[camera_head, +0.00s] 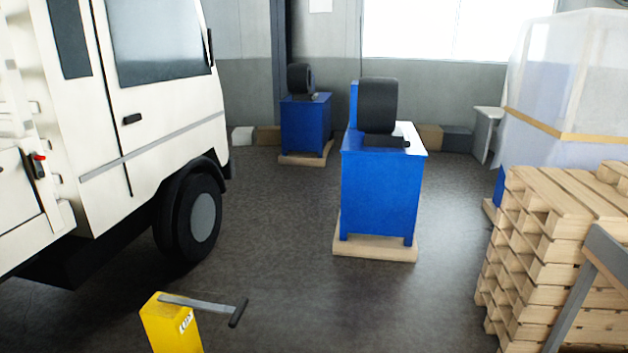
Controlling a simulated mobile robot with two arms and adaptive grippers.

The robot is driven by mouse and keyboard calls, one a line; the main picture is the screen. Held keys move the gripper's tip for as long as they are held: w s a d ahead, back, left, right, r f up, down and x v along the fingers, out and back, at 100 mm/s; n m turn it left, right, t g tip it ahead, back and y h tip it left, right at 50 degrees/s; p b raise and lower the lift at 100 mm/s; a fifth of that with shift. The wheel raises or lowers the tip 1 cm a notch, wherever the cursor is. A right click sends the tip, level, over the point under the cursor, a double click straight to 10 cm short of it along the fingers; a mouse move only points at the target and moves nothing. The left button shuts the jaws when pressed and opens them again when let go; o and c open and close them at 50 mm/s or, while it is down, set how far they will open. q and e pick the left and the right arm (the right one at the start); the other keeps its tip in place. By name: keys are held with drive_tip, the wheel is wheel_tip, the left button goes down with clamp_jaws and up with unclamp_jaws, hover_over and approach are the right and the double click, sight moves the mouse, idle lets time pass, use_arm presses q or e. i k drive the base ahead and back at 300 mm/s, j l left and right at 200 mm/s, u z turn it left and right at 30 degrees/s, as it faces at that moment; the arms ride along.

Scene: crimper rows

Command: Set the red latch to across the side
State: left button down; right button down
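A small red latch (39,157) shows at the far left, on the side of the white truck (150,150). It sits at the upper end of a dark fitting, beside a pale side panel. It is too small to tell exactly how it is turned. Neither of my grippers is in the view, so I cannot see what they hold.
A yellow post (170,325) with a grey lever stands at the bottom. Blue machines (380,195) on wooden bases stand in the middle and back. Stacked pallets (545,260) and a wrapped load (560,90) fill the right. Dark floor (285,230) lies clear between.

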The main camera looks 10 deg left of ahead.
sight(37, 159)
drive_tip(key=i+l, duration=0.15)
drive_tip(key=i, duration=0.5)
drive_tip(key=i+l, duration=0.15)
drive_tip(key=i, duration=0.55)
drive_tip(key=i+l, duration=0.2)
drive_tip(key=i, duration=0.45)
drive_tip(key=i+j+u, duration=0.2)
drive_tip(key=i+u, duration=0.2)
drive_tip(key=i+j+u, duration=0.15)
drive_tip(key=i+u, duration=0.15)
drive_tip(key=u, duration=0.15)
drive_tip(key=i+u, duration=0.4)
drive_tip(key=i+l+u, duration=0.1)
drive_tip(key=i+u, duration=0.2)
drive_tip(key=u, duration=0.15)
drive_tip(key=i+l+u, duration=0.25)
drive_tip(key=u, duration=0.15)
drive_tip(key=i, duration=0.05)
